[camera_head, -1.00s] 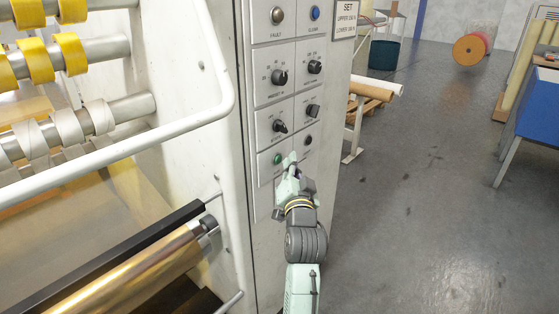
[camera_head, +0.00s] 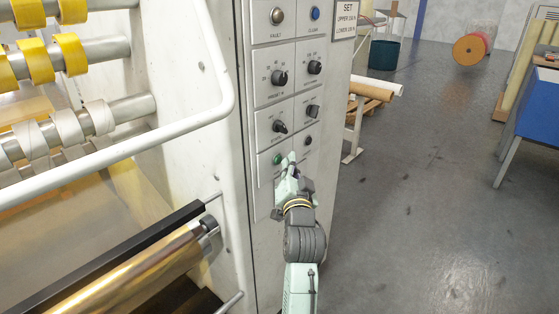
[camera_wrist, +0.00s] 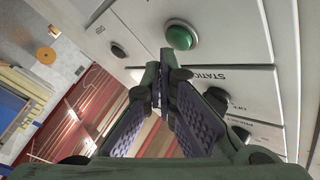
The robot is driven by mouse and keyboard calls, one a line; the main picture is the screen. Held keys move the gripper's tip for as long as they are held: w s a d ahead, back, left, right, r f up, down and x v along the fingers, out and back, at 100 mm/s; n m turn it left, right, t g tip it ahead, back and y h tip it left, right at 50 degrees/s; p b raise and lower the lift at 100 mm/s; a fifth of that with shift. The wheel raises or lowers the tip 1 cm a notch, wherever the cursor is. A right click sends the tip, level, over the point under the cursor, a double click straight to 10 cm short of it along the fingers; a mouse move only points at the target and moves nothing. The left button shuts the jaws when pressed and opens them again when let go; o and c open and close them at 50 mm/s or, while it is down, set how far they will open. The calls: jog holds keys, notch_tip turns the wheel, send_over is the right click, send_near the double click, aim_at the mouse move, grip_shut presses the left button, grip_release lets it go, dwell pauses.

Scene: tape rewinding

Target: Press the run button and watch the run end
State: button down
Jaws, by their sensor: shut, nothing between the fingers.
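A round green button (camera_head: 277,158) sits in the lowest left plate of the machine's control panel. Its label is too small to read. In the wrist view the green button (camera_wrist: 181,36) bulges from its metal ring, just beyond my fingertips. My gripper (camera_head: 289,162) is shut and empty, close to the button's lower right in the head view. In the wrist view its fingertips (camera_wrist: 165,62) meet just below the button and look apart from it.
Above are dark knobs (camera_head: 280,77), a blue button (camera_head: 315,13) and a grey-brown fault lamp (camera_head: 277,16). A dark button (camera_head: 308,141) is right of the green one. A white rail (camera_head: 120,145) guards rollers at left. Open floor (camera_head: 420,220) lies right.

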jog(key=shift+w+a, duration=0.15)
jog(key=shift+a, duration=0.05)
jog(key=shift+w+a, duration=0.25)
jog(key=shift+a, duration=0.1)
dwell(0.9)
jog(key=shift+s+d, duration=0.1)
jog(key=shift+d, duration=0.05)
jog(key=shift+s+d, duration=0.4)
jog(key=shift+d, duration=0.1)
jog(key=shift+s+d, duration=0.75)
jog(key=shift+d, duration=0.25)
jog(key=shift+s+d, duration=0.75)
jog(key=shift+d, duration=0.25)
